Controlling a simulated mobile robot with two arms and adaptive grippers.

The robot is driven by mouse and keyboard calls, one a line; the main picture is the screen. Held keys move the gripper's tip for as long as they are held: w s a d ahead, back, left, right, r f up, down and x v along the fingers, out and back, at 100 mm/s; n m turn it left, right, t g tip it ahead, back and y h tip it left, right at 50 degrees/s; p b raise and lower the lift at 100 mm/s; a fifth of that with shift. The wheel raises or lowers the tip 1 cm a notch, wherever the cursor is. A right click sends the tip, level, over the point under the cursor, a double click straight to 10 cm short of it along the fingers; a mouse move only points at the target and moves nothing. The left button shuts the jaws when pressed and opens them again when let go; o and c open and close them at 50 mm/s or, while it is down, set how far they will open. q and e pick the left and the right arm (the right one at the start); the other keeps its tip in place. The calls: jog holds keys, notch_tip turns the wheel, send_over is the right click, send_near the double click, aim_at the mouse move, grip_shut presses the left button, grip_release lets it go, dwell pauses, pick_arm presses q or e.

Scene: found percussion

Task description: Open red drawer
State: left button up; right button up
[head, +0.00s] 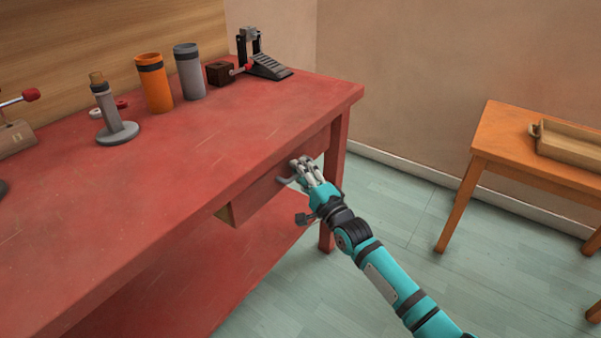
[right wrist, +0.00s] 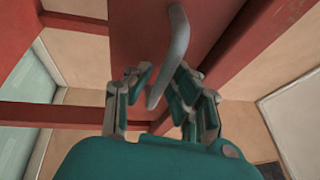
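The red drawer (head: 262,197) is under the top of the red table (head: 215,170). Its front stands out a little from the table, and a strip of its yellowish side shows at the left end. A grey curved handle (right wrist: 178,50) is on the drawer front. My right gripper (head: 300,172) is at the handle, near the drawer's right part. In the right wrist view, the handle runs between the two fingers of my right gripper (right wrist: 162,82), which are apart with gaps visible beside it. My left gripper is not in view.
On the tabletop are a grey stand (head: 117,131), an orange cup (head: 154,84), a grey cup (head: 189,72), a dark block (head: 219,73) and a black pedal (head: 268,68). An orange side table (head: 505,140) with a tray (head: 570,146) stands right. Floor between the tables is clear.

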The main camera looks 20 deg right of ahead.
jog(key=shift+c, duration=0.3)
grip_shut()
